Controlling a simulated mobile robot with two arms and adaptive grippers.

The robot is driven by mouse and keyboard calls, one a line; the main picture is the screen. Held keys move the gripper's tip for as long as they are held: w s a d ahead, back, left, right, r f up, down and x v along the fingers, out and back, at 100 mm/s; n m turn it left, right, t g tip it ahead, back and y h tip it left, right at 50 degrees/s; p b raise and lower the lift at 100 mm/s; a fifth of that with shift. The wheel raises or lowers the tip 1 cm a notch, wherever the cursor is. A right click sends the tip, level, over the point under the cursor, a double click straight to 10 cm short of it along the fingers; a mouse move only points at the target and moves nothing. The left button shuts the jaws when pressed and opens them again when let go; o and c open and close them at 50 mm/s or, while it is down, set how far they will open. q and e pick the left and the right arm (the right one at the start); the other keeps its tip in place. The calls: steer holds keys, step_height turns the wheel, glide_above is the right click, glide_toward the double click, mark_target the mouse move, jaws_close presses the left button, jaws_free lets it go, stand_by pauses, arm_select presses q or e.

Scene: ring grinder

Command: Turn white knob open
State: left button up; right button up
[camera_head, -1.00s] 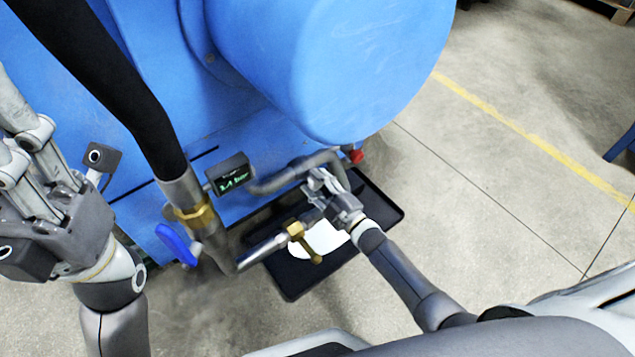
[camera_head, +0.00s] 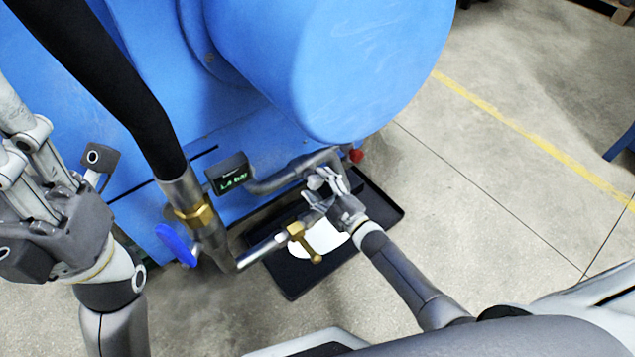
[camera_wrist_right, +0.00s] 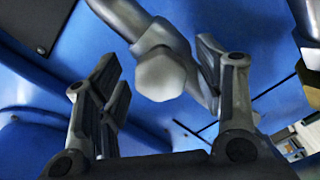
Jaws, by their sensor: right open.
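The white knob (camera_wrist_right: 160,76) is a pale, faceted knob on a grey pipe, seen in the right wrist view. It sits between the two spread fingers of my right gripper (camera_wrist_right: 165,88), with a visible gap on the left. In the head view my right gripper (camera_head: 324,192) is at the bent pipe (camera_head: 282,180) beside the blue machine, and its fingers largely hide the knob there. My right gripper is open. My left gripper (camera_head: 18,150) is at the left edge, away from the knob; its finger gap is unclear.
A black tray (camera_head: 382,204) with a white patch lies on the floor below the pipes. A blue lever (camera_head: 176,246), a brass valve (camera_head: 304,242) and a small display (camera_head: 229,174) are nearby. The large blue machine (camera_head: 330,60) stands behind. Open floor lies to the right.

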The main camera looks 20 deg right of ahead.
steer(key=v, duration=1.1)
